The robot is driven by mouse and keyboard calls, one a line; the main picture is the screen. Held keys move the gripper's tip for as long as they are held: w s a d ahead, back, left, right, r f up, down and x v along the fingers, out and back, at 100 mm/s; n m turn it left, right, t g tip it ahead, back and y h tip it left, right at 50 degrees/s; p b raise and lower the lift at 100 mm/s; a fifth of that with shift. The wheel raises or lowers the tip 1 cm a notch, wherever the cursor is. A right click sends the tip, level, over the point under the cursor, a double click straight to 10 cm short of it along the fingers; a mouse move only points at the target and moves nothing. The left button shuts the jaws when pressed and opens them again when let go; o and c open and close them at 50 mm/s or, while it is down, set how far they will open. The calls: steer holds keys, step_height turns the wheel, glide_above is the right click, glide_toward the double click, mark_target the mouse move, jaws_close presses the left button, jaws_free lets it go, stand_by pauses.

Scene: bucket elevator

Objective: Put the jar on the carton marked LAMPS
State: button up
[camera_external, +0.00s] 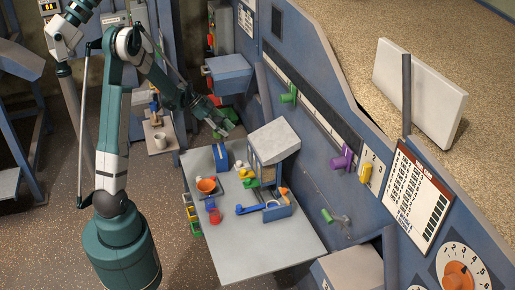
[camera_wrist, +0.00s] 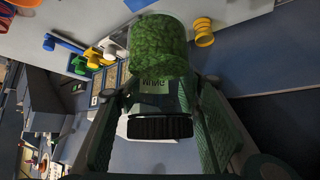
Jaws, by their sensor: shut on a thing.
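My gripper (camera_external: 224,124) is out beyond the far end of the grey table, near the blue wall. It is shut on a jar (camera_wrist: 157,50), with one finger on each side in the wrist view. The jar looks clear with green contents, a black ribbed lid (camera_wrist: 160,127) and small lettering that I cannot read. In the wrist view its lid points down the picture, toward my gripper's base. In the outside view the jar is small and partly hidden by my gripper. No lettering LAMPS is legible in either view, so I cannot tell which thing is that carton.
The grey table (camera_external: 240,258) holds a grey-topped cabinet (camera_external: 274,138), an orange funnel (camera_external: 206,185), a red cup (camera_external: 215,216), a blue box (camera_external: 220,157) and several small coloured parts. The blue wall panel (camera_external: 315,165) has protruding knobs. The table's near end is clear.

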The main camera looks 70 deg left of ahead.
steer(key=shift+f, duration=2.8)
steer(key=shift+f, duration=2.05)
steer(key=shift+f+b, duration=0.2)
steer(key=shift+b, duration=0.15)
steer(key=o, duration=1.1)
steer(key=shift+o, duration=0.2)
steer(key=shift+r, duration=0.2)
steer(key=v, duration=1.2)
steer(key=shift+p, duration=0.3)
